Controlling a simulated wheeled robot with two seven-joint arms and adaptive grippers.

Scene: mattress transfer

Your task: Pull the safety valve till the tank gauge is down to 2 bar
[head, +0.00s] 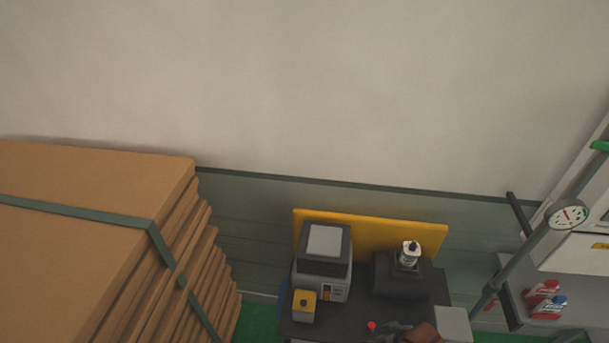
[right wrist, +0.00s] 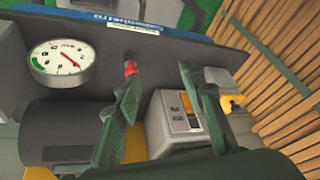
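A round white gauge (right wrist: 62,62) with a red needle and a green arc shows at the left in the right wrist view. Its numbers are too small to read. A small red-tipped part (right wrist: 130,68), which may be the safety valve, stands on the dark surface close to one finger of my right gripper (right wrist: 160,75). The two dark green fingers are apart, with nothing held between them. I cannot tell whether a finger touches the red part. A red spot (head: 371,326) also shows at the bottom of the head view. My left gripper is not in view.
A strapped cardboard stack (head: 90,190) fills the left. A grey machine (head: 322,262) and a small yellow-topped box (head: 304,304) stand on a dark table before a yellow panel (head: 370,232).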

